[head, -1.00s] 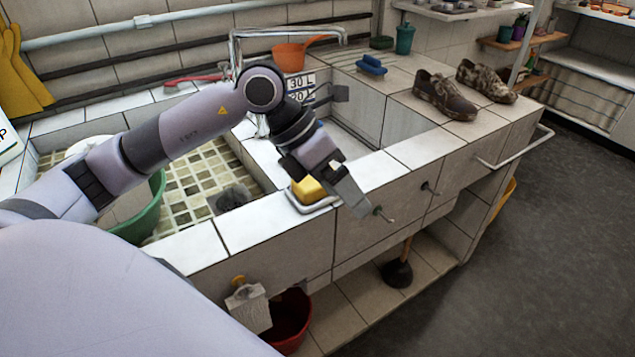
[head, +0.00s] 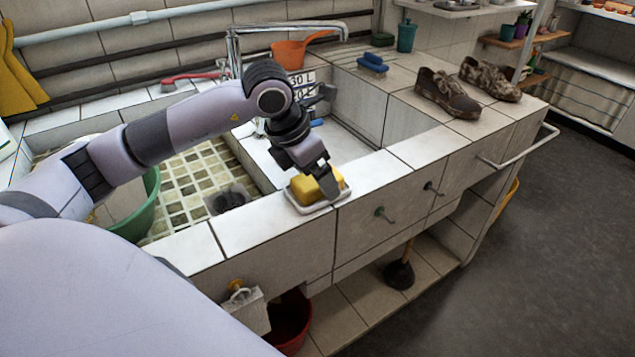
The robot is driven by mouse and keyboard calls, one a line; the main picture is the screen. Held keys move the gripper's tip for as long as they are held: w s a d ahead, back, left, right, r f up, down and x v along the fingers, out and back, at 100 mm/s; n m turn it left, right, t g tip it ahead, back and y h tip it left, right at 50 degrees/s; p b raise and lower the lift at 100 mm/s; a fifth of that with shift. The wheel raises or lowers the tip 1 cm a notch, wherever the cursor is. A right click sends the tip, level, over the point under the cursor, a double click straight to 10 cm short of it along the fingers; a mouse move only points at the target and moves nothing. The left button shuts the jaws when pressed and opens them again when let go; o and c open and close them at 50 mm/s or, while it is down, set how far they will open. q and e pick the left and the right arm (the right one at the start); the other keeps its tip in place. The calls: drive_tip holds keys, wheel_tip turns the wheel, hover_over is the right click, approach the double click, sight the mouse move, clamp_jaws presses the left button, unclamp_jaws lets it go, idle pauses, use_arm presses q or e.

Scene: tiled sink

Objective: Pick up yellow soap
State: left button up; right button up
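The yellow soap (head: 305,188) lies in a white soap dish (head: 324,206) on the tiled front ledge of the sink. My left gripper (head: 329,188) points down at the soap, with its fingers over the soap's right part. The fingers hide some of the soap. I cannot tell whether they touch it or how far apart they are. The soap still appears to sit in the dish. My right gripper is out of view.
A faucet (head: 232,50) and an orange scoop (head: 287,55) stand behind the arm. A green basin (head: 143,217) is in the left sink. A blue brush (head: 372,63) and shoes (head: 447,95) lie on the right counter. The ledge right of the dish is clear.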

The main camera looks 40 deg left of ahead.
use_arm(q)
drive_tip(key=shift+f+b, duration=0.25)
drive_tip(key=shift+b, duration=0.05)
idle(0.5)
drive_tip(key=c, duration=1.2)
drive_tip(key=shift+c, duration=0.2)
drive_tip(key=shift+r, duration=0.15)
